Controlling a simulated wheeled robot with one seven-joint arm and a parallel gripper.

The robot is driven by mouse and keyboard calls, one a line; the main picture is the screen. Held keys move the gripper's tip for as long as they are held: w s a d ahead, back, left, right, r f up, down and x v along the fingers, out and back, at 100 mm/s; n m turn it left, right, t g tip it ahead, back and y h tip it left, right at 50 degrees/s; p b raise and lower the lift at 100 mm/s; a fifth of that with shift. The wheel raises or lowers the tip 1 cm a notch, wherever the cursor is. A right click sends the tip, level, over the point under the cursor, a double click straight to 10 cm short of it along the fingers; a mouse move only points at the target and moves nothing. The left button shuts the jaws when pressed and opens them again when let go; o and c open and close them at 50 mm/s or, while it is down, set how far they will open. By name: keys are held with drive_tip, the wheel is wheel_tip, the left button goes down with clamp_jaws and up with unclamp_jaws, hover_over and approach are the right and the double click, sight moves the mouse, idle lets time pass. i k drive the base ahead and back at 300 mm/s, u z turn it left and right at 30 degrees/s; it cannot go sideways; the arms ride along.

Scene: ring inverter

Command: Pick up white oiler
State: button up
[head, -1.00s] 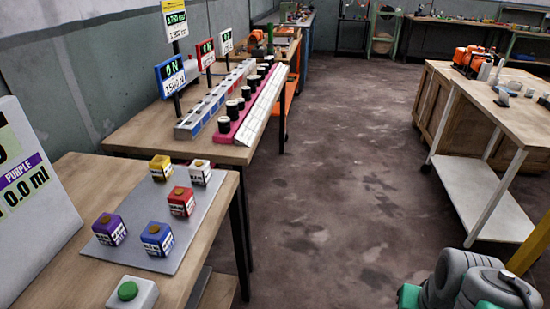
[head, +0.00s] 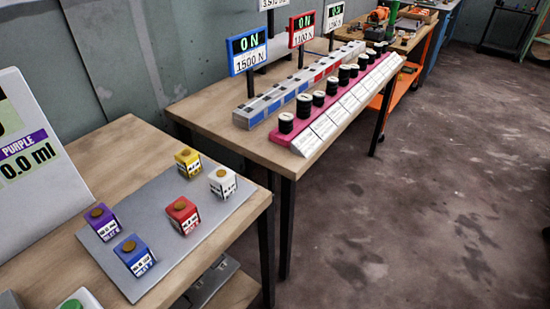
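The white oiler (head: 222,182) is a small white cube with a brown round top and dark print on its side. It stands at the right edge of a grey plate (head: 150,252) on the near wooden table. Beside it on the plate stand a yellow cube (head: 188,162), a red cube (head: 182,216), a purple cube (head: 102,219) and a blue cube (head: 134,256), all with similar brown tops. My gripper is not in view.
A sign reading PURPLE 0.0 ml (head: 30,155) stands at the left, and a green button (head: 78,302) is at the bottom. A second table (head: 205,112) behind bears black spools (head: 304,105) and force displays (head: 248,50). The floor (head: 400,220) at right is clear.

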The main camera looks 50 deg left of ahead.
sight(222, 181)
drive_tip(key=u, duration=0.05)
drive_tip(key=i, duration=0.8)
drive_tip(key=u, duration=2.9)
